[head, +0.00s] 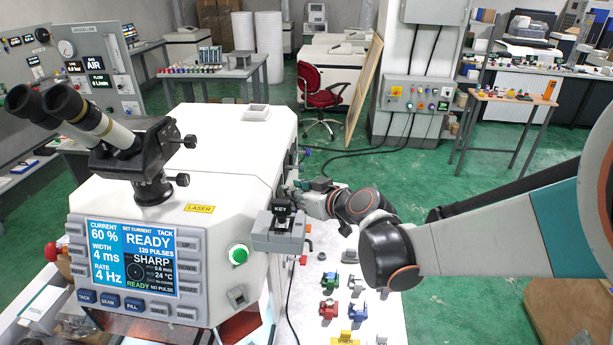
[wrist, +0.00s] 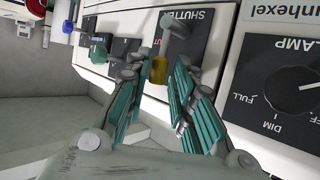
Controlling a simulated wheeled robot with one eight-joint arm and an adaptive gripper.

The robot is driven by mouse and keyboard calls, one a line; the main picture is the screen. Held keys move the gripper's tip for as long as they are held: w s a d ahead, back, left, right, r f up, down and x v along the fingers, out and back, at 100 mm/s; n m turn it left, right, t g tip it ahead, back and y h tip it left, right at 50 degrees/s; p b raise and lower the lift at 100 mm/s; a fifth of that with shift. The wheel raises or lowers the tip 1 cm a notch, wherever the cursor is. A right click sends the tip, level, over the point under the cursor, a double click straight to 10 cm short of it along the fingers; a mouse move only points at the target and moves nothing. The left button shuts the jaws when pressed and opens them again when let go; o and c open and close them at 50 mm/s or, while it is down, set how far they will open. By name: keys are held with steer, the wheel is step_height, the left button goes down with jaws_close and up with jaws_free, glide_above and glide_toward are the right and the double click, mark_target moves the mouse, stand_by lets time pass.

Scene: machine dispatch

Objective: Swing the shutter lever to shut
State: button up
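The shutter lever (wrist: 173,25) shows in the wrist view as a grey bar on a black plate (wrist: 197,36) with a partly covered, upside-down "SHUTTER" label. A yellow end piece (wrist: 158,71) hangs toward me between the fingertips. My gripper (wrist: 157,75) is open, with teal pads on both sides of the yellow end; a gap seems to show on each side, and contact is hard to judge. In the head view my gripper (head: 293,190) is at the right side of the white laser machine (head: 225,135), behind the grey key box. The lever is hidden there.
A lamp dial (wrist: 305,85) is right of the lever in the wrist view. A green knob (wrist: 98,54) is to the left. In the head view the grey key box (head: 279,232) juts out close to my gripper. Small coloured parts (head: 328,308) stand on the bench below.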

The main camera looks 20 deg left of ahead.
steer(key=shift+w+a+f, duration=0.15)
steer(key=shift+w+a, duration=0.1)
steer(key=shift+a, duration=0.05)
jaws_close()
